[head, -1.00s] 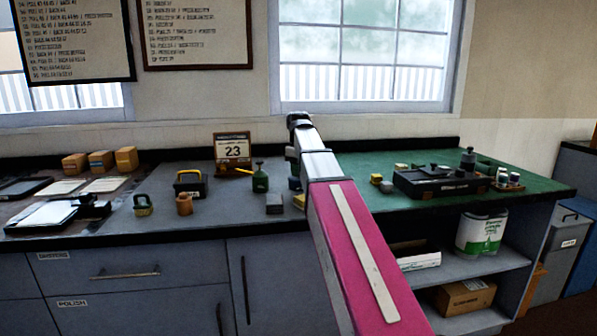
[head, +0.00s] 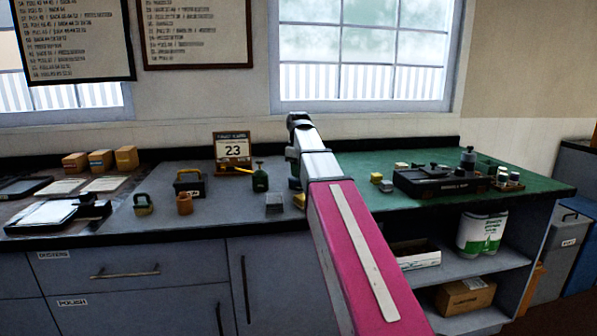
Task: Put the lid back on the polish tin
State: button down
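I cannot make out the polish tin or its lid for certain among the small things on the bench. A small grey block-like item (head: 274,203) and a yellow item (head: 298,200) stand on the grey bench top, just left of my arm. My pink and white arm reaches up over the middle of the bench. Its far end hides my gripper, so its fingers do not show, and it covers part of the bench behind.
A black tray of parts (head: 440,184) sits on the green mat (head: 540,178) at right. A calendar (head: 232,149), a black box with a yellow handle (head: 190,183) and a padlock-shaped item (head: 143,205) stand at left. A drawer labelled polish (head: 130,308) is shut below.

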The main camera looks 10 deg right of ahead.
jog(key=shift+c, duration=2.2)
grip_release()
jog(key=shift+r, duration=0.1)
jog(key=shift+r, duration=3.4)
grip_shut()
